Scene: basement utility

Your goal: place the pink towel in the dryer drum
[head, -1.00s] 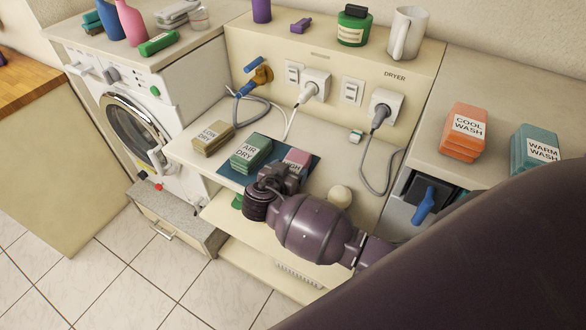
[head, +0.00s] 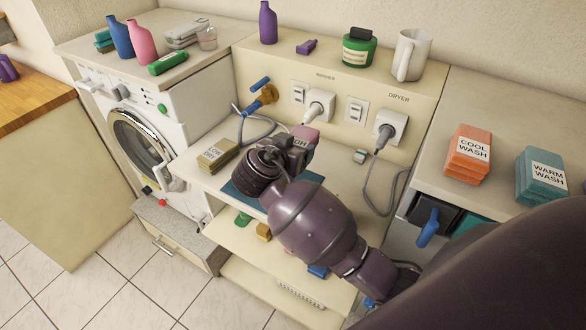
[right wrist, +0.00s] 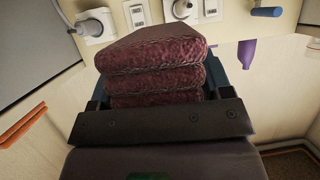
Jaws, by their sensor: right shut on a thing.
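The pink towel (head: 303,138), a folded stack with a partly visible "HIGH" label, is in my right gripper (head: 292,155) above the ledge. In the right wrist view the towel (right wrist: 152,70) shows as several dark pink layers between the jaws. A white front-loading machine (head: 172,108) stands at the left, with a round dark door (head: 138,145) on its front. I cannot tell from the labels whether this is the dryer, and I see no open drum. My left gripper is not in view.
The tan "LOW DRY" stack (head: 217,156) lies on the ledge by a dark blue mat (head: 236,190). Plugs and cords (head: 390,125) are on the panel behind, with a brass tap (head: 265,98). Orange (head: 470,152) and teal (head: 542,176) stacks lie at the right. Floor at lower left is clear.

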